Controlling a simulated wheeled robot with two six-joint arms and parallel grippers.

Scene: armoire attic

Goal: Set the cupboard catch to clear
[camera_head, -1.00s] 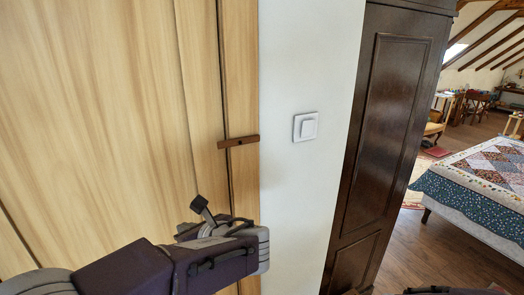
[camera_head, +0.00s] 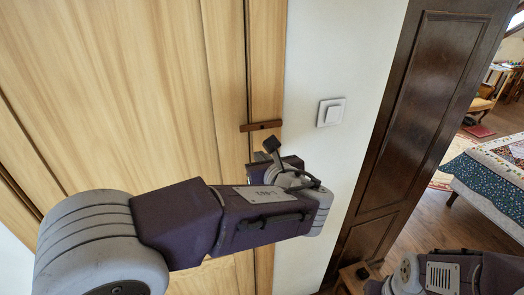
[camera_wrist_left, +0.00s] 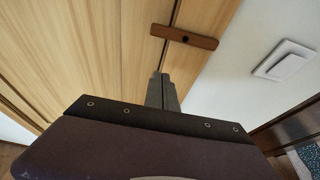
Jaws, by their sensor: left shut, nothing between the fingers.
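The cupboard catch (camera_head: 261,126) is a small dark brown wooden bar with a pivot at its middle. It lies nearly level across the gap between the pale wood cupboard door (camera_head: 130,90) and its frame strip (camera_head: 267,60). In the left wrist view the catch (camera_wrist_left: 184,37) shows whole, with a dark pivot dot. My left gripper (camera_wrist_left: 163,77) is shut and empty, its fingertips just below the catch and apart from it. In the head view the left wrist hides most of the fingers. Part of my right arm (camera_head: 440,272) shows at the lower right; its gripper is not visible.
A white light switch (camera_head: 331,112) is on the white wall (camera_head: 345,60) right of the catch. A dark armoire (camera_head: 430,110) stands further right. A bed with a patchwork cover (camera_head: 490,175) is at the far right.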

